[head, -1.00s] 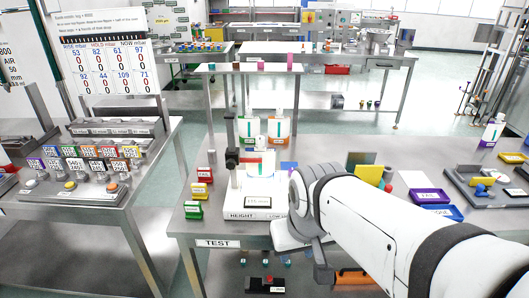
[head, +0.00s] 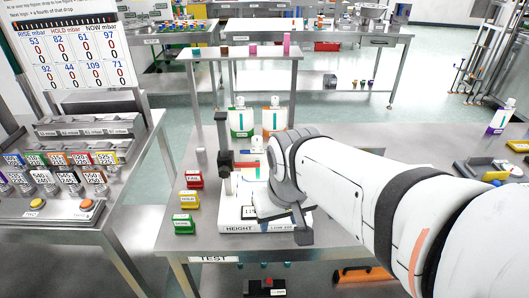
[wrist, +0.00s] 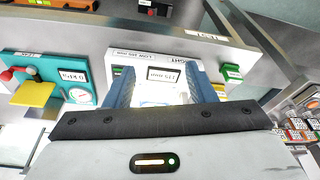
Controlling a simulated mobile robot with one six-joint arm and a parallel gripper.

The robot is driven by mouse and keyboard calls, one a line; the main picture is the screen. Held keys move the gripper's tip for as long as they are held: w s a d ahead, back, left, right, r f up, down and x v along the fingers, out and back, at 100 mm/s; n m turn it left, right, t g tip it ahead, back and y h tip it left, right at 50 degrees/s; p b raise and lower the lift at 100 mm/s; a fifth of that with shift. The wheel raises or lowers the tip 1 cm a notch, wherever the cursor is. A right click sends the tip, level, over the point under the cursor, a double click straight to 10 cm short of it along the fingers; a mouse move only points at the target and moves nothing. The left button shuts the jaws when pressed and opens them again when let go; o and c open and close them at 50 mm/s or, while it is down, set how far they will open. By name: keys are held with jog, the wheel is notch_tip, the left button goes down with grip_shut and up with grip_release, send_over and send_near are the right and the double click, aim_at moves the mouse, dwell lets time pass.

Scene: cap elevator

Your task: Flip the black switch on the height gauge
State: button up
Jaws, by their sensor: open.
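A small display plate (wrist: 164,74) lies between the fingers. In the head view my wrist covers the right part of the gauge. I cannot make out the black switch clearly in either view.
Red, yellow and green label blocks (head: 187,200) stand left of the gauge. White pouches (head: 275,117) stand behind it. A teal gauge panel with a yellow flap (wrist: 34,93) lies left in the wrist view. The table's front edge is close to the gauge.

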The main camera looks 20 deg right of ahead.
jog(key=w+d+f+m+g, duration=0.1)
jog(key=w+d+f, duration=0.2)
jog(key=w, duration=0.3)
jog(key=w+d+f+m+g, duration=0.1)
jog(key=w+d+f, duration=0.3)
jog(key=w+d, duration=0.2)
jog(key=w+d+f+m, duration=0.1)
jog(key=w+d+f, duration=0.3)
jog(key=w, duration=0.4)
jog(key=shift+w+d+f+g, duration=0.1)
jog(key=shift+d+f+g, duration=0.05)
jog(key=shift+d+g, duration=0.3)
notch_tip(320, 180, down, 8)
jog(key=shift+r, duration=0.2)
jog(key=shift+c, duration=0.3)
